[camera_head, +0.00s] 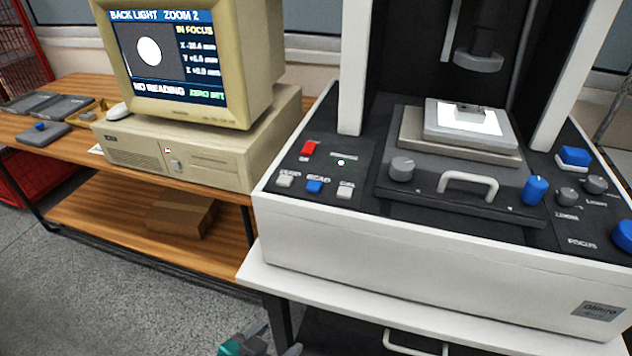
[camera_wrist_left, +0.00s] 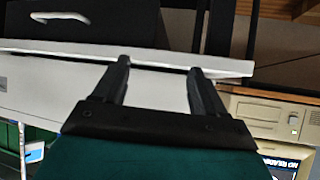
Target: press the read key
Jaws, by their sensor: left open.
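The read key (camera_head: 315,186) is a small blue key on the dark left panel of the measuring machine (camera_head: 400,262), between two pale grey keys. The label above it is small but looks like READ. The screen (camera_head: 168,58) shows NO READING and IN FOCUS. My left gripper (camera_head: 277,342) is at the bottom edge of the head view, in front of and below the machine, well apart from the key. The left wrist view shows its two fingers (camera_wrist_left: 160,68) spread with nothing between them. The key is not visible there. My right gripper is not in view.
A red switch (camera_head: 309,148) sits behind the keys, with a grey knob (camera_head: 402,169) and stage handle (camera_head: 468,184) to their right. The white stand's front edge (camera_head: 300,287) projects below the machine. A beige computer (camera_head: 200,145) stands left on a wooden bench.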

